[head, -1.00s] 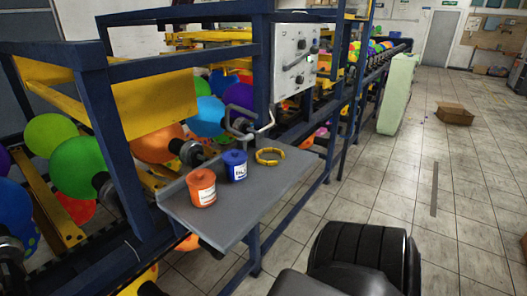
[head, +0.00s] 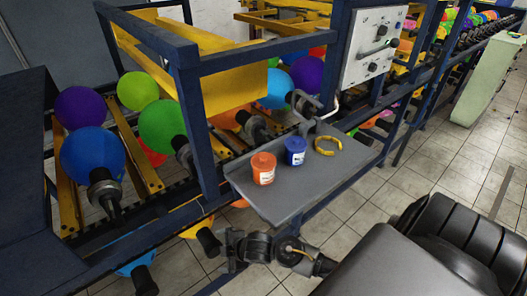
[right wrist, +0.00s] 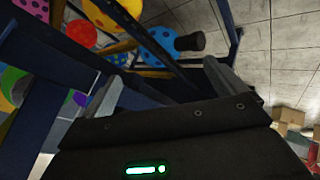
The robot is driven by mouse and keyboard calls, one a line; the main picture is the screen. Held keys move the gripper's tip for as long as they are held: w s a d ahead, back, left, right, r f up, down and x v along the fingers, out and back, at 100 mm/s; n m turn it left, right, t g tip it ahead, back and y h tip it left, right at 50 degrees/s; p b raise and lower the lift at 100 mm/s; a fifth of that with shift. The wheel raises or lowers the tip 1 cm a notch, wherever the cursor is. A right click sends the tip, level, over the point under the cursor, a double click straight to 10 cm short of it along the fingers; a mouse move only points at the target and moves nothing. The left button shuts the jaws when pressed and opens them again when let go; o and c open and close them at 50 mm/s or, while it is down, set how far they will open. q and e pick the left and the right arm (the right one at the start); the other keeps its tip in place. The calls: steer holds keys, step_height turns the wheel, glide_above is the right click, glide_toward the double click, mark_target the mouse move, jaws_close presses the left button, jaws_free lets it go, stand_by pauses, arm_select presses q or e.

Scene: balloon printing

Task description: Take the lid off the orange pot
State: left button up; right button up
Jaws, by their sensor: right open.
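The orange pot (head: 263,170), with its lid on, stands upright on the grey shelf (head: 285,203) of the blue-framed machine, near the shelf's left end. Its lid (head: 263,158) is orange with a small raised top. My right gripper (head: 232,250) is low in front of the shelf, below and left of the pot and apart from it. In the right wrist view the right gripper (right wrist: 163,85) has its fingers wide apart with nothing between them; the pot is not seen there. My left gripper is not in view.
A blue pot (head: 295,152) stands just right of the orange pot, and a yellow ring (head: 328,146) lies beyond it. A bent metal handle and blue frame posts (head: 195,140) rise behind the shelf. Balloons fill the machine. Tiled floor (head: 350,215) in front is open.

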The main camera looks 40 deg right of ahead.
steer(key=w+a+r+n+t+y+p, duration=0.1)
steer(key=a+r+n+y+p, duration=0.15)
steer(key=r+n, duration=0.85)
steer(key=w+a+r+n+y+p, duration=0.1)
steer(key=a+r+n+y, duration=0.3)
steer(key=r, duration=1.2)
steer(key=n+g+h+b, duration=0.1)
steer(key=n+g+h, duration=0.55)
steer(key=n, duration=0.85)
glide_toward(264, 158)
steer(key=f, duration=0.1)
steer(key=a+f, duration=0.1)
steer(key=shift+w+a+f+t+h, duration=0.2)
steer(key=shift+a+f+t+h, duration=0.15)
steer(key=shift+f+h, duration=0.05)
steer(key=shift+d+x, duration=0.2)
steer(key=shift+x, duration=2.5)
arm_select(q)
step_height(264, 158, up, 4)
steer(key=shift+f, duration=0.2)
